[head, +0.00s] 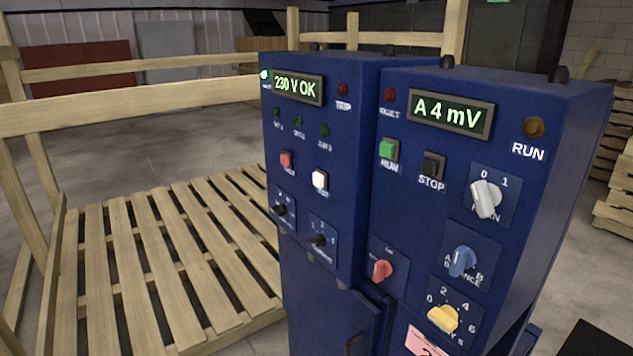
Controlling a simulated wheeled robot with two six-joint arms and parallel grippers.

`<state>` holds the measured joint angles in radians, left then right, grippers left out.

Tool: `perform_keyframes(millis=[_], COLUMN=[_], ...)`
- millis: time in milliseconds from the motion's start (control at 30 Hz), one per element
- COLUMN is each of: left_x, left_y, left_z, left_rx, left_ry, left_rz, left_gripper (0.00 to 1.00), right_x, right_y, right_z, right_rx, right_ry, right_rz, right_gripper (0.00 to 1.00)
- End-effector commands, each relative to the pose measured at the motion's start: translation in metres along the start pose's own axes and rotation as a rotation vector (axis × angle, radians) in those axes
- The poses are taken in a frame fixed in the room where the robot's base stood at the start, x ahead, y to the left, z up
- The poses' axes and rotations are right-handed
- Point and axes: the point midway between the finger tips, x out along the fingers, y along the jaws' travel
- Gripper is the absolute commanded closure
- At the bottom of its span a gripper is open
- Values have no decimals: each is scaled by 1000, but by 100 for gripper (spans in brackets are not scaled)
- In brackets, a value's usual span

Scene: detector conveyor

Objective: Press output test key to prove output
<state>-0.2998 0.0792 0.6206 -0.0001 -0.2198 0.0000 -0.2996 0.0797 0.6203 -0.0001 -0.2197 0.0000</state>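Two blue control cabinets stand side by side. The left cabinet (345,150) has a display (298,89) reading "230 V OK", with a lit green lamp (264,75) beside it and a dark red TRIP lamp (342,89). Below are three dim green lamps (299,120), a red push button (286,160) and a white push button (320,180). The small labels under these are too blurred to read, so I cannot tell which is the output test key. Two black selector switches (319,241) sit lower. Neither of my grippers is in view.
The right cabinet (560,180) shows "A 4 mV" on its display (450,114), with RUN (389,149) and STOP (432,165) buttons and several rotary knobs. A wooden pallet (150,260) with rails (130,105) stands left. A pink tag (425,343) hangs low.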

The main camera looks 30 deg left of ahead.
Motion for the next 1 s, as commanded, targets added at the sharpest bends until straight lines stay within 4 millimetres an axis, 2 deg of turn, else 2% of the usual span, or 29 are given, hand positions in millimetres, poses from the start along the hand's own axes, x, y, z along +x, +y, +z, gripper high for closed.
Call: perform_keyframes(millis=[67, 333, 1000], left_x=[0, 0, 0], left_y=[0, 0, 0], left_z=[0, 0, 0], left_rx=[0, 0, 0], left_ry=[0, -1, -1], left_rz=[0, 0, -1], left_gripper=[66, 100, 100], right_x=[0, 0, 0], right_y=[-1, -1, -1], right_z=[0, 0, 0], right_rx=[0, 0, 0], right_ry=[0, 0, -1], right_rz=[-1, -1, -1], right_gripper=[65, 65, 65])
